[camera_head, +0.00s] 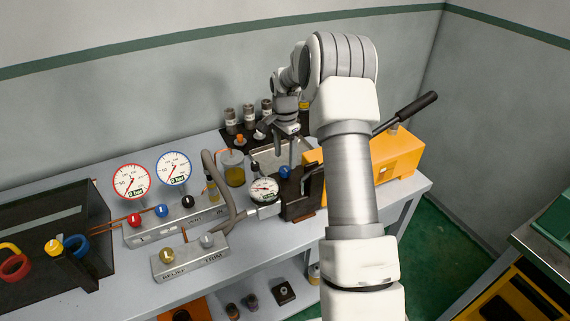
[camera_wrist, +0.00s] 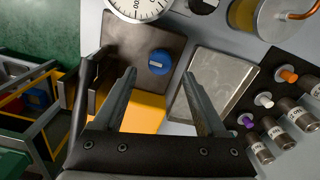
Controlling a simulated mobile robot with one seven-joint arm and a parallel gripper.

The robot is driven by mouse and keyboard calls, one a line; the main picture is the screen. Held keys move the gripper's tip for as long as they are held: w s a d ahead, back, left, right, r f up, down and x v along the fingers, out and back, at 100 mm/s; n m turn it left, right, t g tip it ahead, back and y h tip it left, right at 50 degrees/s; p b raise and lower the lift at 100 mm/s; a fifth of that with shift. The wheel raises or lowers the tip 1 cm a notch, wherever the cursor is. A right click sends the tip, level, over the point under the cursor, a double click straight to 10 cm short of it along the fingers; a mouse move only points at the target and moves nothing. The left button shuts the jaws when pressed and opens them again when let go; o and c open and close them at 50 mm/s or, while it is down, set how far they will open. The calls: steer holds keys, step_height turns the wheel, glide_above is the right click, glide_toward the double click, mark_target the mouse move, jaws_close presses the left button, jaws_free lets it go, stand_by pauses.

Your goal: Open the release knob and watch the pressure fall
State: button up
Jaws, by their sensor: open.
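A blue round knob (camera_wrist: 160,61) with a pale bar mark sits on top of a dark block (camera_wrist: 128,45). In the head view this knob (camera_head: 285,172) is right of a small round gauge (camera_head: 264,189), whose white dial (camera_wrist: 137,6) is cut off in the wrist view. I cannot confirm from a label that it is the release knob. My gripper (camera_wrist: 159,76) is open and empty, its two fingertips apart on either side below the knob in the picture. I cannot tell whether they touch anything. In the head view my gripper (camera_head: 290,150) is partly hidden.
Red-rimmed (camera_head: 131,181) and blue-rimmed (camera_head: 174,167) gauges stand at left above a manifold (camera_head: 175,222). A relief/trim block (camera_head: 190,255) is in front. A yellow pump unit (camera_head: 398,155) with a black lever is right. A metal tray (camera_wrist: 222,88) and several grey cylinders (camera_wrist: 283,138) stand nearby.

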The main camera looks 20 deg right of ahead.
mark_target(285, 168)
steer(key=shift+f, duration=2.1)
jaws_close()
